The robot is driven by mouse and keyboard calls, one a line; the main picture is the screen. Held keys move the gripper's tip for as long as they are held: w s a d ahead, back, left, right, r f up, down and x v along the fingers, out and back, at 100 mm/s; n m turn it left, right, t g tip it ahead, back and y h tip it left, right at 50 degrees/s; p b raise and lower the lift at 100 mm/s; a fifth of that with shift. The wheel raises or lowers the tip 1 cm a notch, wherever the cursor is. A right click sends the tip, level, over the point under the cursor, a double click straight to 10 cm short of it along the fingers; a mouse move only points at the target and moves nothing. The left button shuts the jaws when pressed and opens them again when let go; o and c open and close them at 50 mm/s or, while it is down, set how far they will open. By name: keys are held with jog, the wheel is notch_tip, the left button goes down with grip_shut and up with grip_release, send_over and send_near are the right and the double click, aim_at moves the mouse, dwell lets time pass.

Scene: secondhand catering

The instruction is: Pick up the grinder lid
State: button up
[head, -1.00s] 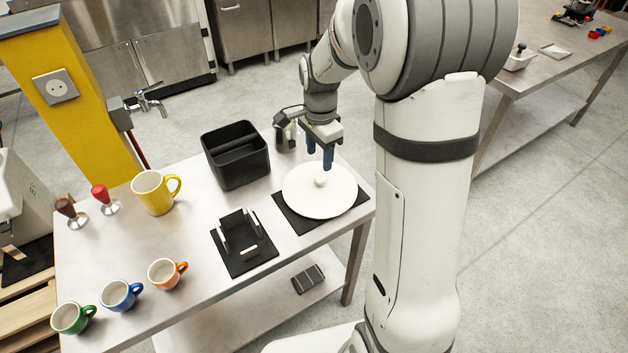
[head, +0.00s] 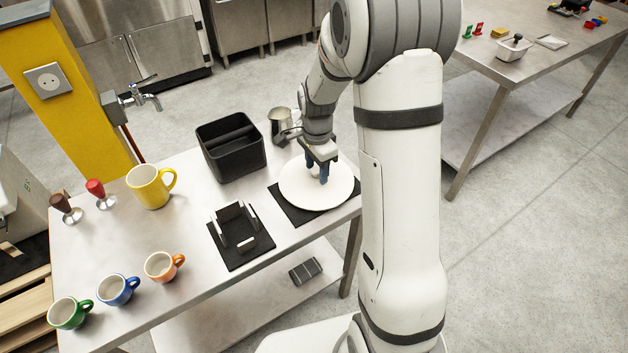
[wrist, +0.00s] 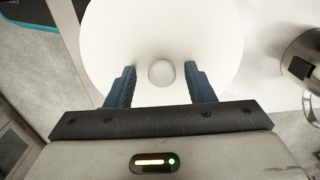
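The grinder lid (head: 300,190) is a white round disc with a small knob, lying on a black mat (head: 293,213) at the right end of the steel table. In the wrist view the lid (wrist: 205,35) fills the upper middle, and its pale round knob (wrist: 161,73) shows between my fingers. My gripper (head: 324,181) is over the lid, pointing down, its blue fingers hiding the knob in the head view. In the wrist view my gripper (wrist: 160,84) is open, with a gap on each side of the knob. Whether the fingertips touch the lid I cannot tell.
A metal pitcher (head: 283,124) stands close behind my gripper, and a black bin (head: 231,147) is to the left. A black stand (head: 240,240), a yellow mug (head: 148,189) and several small cups occupy the table further left.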

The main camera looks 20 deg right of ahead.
grip_shut()
dwell(0.3)
